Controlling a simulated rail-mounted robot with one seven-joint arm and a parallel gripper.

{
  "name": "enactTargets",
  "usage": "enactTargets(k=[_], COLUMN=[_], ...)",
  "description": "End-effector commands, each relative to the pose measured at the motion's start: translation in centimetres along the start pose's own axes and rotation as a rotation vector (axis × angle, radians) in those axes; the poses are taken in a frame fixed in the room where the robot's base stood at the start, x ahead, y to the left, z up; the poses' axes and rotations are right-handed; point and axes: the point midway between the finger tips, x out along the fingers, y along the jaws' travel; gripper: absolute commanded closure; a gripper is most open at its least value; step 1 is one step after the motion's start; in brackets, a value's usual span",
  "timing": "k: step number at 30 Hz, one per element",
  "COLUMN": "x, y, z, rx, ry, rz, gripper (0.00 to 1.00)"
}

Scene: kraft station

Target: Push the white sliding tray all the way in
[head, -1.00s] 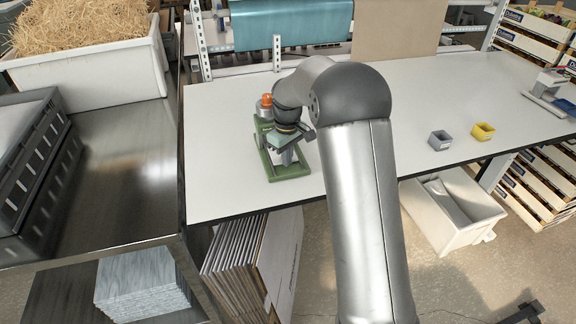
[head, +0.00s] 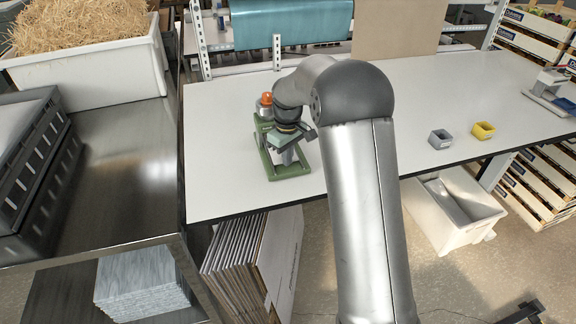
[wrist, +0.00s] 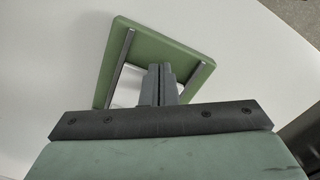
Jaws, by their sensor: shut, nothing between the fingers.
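A green stand (head: 290,170) sits on the white table under the end of my arm. In the wrist view its green frame (wrist: 125,50) has two metal rods, with a pale area between them. I cannot tell for sure whether this pale area is the white sliding tray or the tabletop, as my gripper covers much of it. My gripper (wrist: 159,72) is shut and empty, its grey fingers pointing down over the frame between the rods. Whether the fingertips touch anything is unclear. In the head view my gripper (head: 287,156) is small and partly hidden.
An orange-topped cylinder (head: 265,100) stands close behind the green stand. A steel bench (head: 130,150) with crates borders the left. The table's middle is clear.

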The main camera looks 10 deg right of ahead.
Motion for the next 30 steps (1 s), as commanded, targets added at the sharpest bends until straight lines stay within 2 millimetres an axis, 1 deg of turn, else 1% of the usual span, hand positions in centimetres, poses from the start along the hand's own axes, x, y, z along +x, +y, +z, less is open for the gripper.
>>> enactTargets(k=[1, 5, 24, 27, 30], x=[0.8, 0.1, -5.8, -6.5, -6.8], y=[-0.2, -0.2, -0.1, -0.1, -0.1], z=[0.4, 0.3, 0.1, 0.1, 0.1], rx=[0.000, 0.000, 0.000, 0.000, 0.000], ry=[-0.016, -0.015, -0.005, -0.005, -0.005], rz=[-0.010, -0.010, -0.004, -0.003, -0.003], gripper=[1.00, 1.00, 1.00, 1.00, 1.00])
